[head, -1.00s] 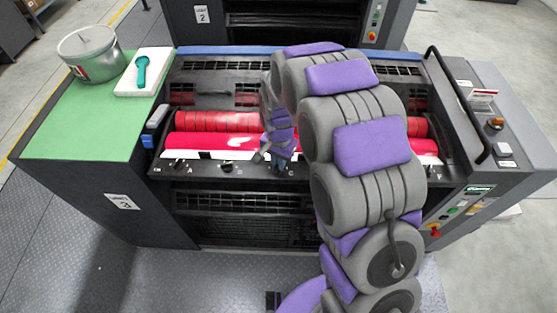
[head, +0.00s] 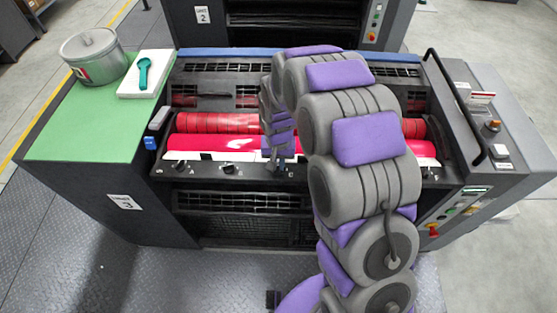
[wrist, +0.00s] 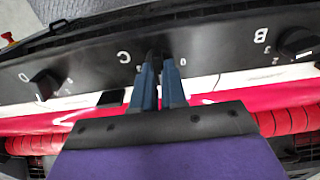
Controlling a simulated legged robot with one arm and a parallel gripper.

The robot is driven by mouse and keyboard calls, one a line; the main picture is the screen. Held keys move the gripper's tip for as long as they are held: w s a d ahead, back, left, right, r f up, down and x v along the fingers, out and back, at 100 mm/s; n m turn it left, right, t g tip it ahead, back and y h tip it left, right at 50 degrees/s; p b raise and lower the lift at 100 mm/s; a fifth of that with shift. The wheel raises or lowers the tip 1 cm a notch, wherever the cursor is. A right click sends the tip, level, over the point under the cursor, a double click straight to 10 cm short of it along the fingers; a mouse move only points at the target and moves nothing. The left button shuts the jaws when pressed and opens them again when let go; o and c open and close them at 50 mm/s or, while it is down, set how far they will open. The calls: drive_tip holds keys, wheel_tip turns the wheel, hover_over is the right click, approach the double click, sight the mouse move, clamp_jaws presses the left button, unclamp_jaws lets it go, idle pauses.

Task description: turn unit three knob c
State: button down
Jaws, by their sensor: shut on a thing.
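Unit three is the near press, with a "3" label (head: 124,202) on its left side. Its dark knob panel (head: 205,170) runs below the red rollers. My gripper (head: 281,168) is at knob C on this panel. In the wrist view my gripper (wrist: 158,72) has its two blue-grey fingers closed around the dark knob C (wrist: 155,54), beside the letter C. The fingers cover most of the knob, so its pointer is hidden. Knob B (wrist: 298,42) and another knob (wrist: 45,83) stand apart on either side.
A tin (head: 94,56) and a white pad (head: 146,73) with a teal tool sit on the green top (head: 75,130). A black rail (head: 455,100) and a button panel (head: 450,212) are at the right. Unit two (head: 270,22) stands behind. The floor at lower left is clear.

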drive_tip(key=n+p, duration=0.1)
drive_tip(key=n, duration=0.2)
drive_tip(key=n+p, duration=0.1)
drive_tip(key=n, duration=0.3)
drive_tip(key=shift+a+r, duration=0.1)
drive_tip(key=shift+a, duration=0.1)
drive_tip(key=n+p, duration=0.1)
drive_tip(key=n, duration=0.3)
drive_tip(key=shift+s+n+p, duration=0.1)
drive_tip(key=shift+n+p, duration=0.8)
drive_tip(key=shift+n, duration=1)
drive_tip(key=c, duration=1.2)
unclamp_jaws()
drive_tip(key=shift+a, duration=0.1)
wheel_tip(320, 180, up, 17)
drive_tip(key=shift+r, duration=0.1)
